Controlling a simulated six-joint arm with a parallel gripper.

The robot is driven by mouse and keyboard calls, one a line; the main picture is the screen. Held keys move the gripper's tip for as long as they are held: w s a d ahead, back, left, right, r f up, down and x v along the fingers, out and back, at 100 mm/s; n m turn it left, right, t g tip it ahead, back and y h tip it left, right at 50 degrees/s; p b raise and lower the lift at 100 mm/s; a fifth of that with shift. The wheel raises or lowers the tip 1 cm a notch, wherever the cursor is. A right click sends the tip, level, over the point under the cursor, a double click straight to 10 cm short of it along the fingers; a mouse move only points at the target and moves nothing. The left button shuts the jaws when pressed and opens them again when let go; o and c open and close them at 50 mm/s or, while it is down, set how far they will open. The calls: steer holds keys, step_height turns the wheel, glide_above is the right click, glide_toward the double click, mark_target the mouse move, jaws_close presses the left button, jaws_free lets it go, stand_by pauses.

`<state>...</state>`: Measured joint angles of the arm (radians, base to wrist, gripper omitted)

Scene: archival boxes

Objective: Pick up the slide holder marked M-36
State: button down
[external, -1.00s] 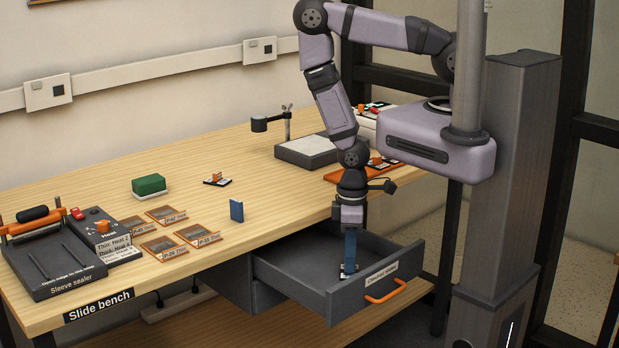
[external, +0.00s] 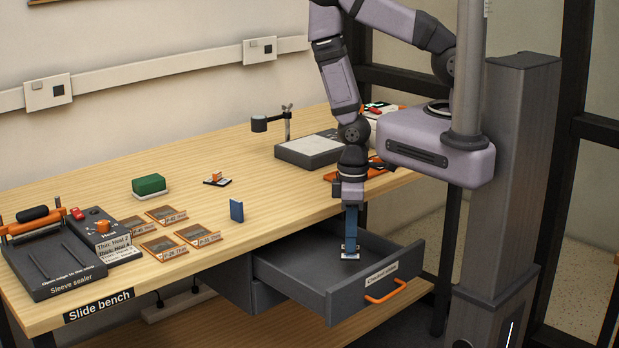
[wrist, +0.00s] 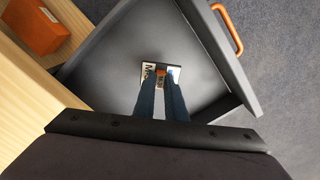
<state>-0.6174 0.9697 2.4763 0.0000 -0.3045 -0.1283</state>
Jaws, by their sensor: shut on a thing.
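My gripper (external: 350,246) points down over the open grey drawer (external: 300,272), its blue fingers closed. In the wrist view, the fingers (wrist: 162,108) are shut on the orange grip of a small dark slide holder with a white label (wrist: 148,73). An "M" can be read on the label; the rest is partly hidden by the fingers or too small to read. The holder (external: 350,257) shows at the fingertips in the external view, over the drawer floor. I cannot tell exactly how far it is above that floor.
The drawer has an orange handle (external: 385,292) and a front label. The bench (external: 270,215) carries flat labelled slide sleeves (external: 165,249), a blue block (external: 236,210), a green block (external: 149,185), another small holder (external: 217,180) and a sealer (external: 55,260). An orange thing (wrist: 36,27) lies near the bench edge.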

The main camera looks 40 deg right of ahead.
steer(key=shift+r+p, duration=0.35)
steer(key=shift+r, duration=2)
steer(key=shift+w, duration=0.1)
